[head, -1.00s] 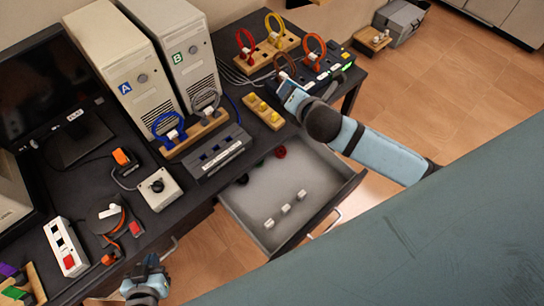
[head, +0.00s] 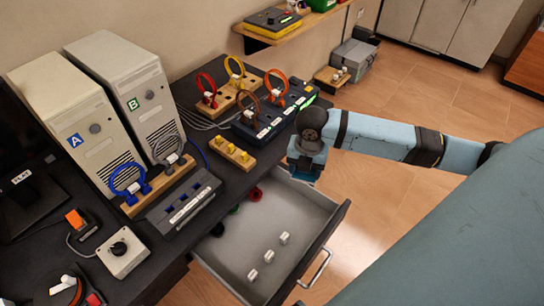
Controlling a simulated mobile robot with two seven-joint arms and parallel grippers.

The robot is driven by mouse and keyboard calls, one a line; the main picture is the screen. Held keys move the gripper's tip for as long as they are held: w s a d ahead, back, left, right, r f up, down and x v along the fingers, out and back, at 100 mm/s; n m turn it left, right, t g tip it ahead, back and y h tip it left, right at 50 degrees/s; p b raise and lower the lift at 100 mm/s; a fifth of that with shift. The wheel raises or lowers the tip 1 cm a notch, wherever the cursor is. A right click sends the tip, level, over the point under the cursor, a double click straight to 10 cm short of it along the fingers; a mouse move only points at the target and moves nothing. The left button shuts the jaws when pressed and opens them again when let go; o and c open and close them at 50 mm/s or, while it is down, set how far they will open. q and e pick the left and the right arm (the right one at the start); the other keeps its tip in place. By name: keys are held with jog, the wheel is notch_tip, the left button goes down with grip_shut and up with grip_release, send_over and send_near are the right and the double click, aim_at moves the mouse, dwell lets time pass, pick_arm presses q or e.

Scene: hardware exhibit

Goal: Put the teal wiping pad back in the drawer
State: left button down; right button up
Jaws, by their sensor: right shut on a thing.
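The grey drawer (head: 225,262) is pulled open below the black bench top, with a silver handle on its front. My right gripper (head: 304,174) points down over the drawer's far right end. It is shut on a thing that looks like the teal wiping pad. The gripper body hides most of it, and its blue colour is close to teal, so its outline is unclear. No other teal pad shows on the bench or in the drawer. My left gripper is out of view.
The drawer holds several small white pieces (head: 268,256) and a red ring (head: 255,194) at the back. A wooden block with yellow pegs (head: 232,153) and a black switch strip (head: 262,124) stand on the bench near my right gripper. The drawer's middle has free room.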

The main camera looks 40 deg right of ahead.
notch_tip(320, 180, down, 20)
jog(key=shift+b, duration=0.4)
jog(key=shift+f, duration=0.1)
jog(key=shift+f, duration=0.5)
jog(key=o, duration=0.8)
jog(key=shift+o, duration=0.2)
notch_tip(320, 180, up, 13)
jog(key=s+a+f+m+t+y, duration=0.2)
jog(key=a+f+m+t, duration=0.1)
jog(key=a+m, duration=0.3)
jog(key=s+a+f+m+t+y, duration=0.2)
jog(key=a+f+m, duration=0.1)
jog(key=a+m, duration=0.3)
jog(key=s+a+r+m+t, duration=0.1)
jog(key=s+a+m+t, duration=0.3)
jog(key=m, duration=0.6)
jog(key=shift+s+a+m+t+h+p, duration=0.3)
jog(key=shift+s+m+t, duration=0.1)
jog(key=shift+s+t, duration=0.6)
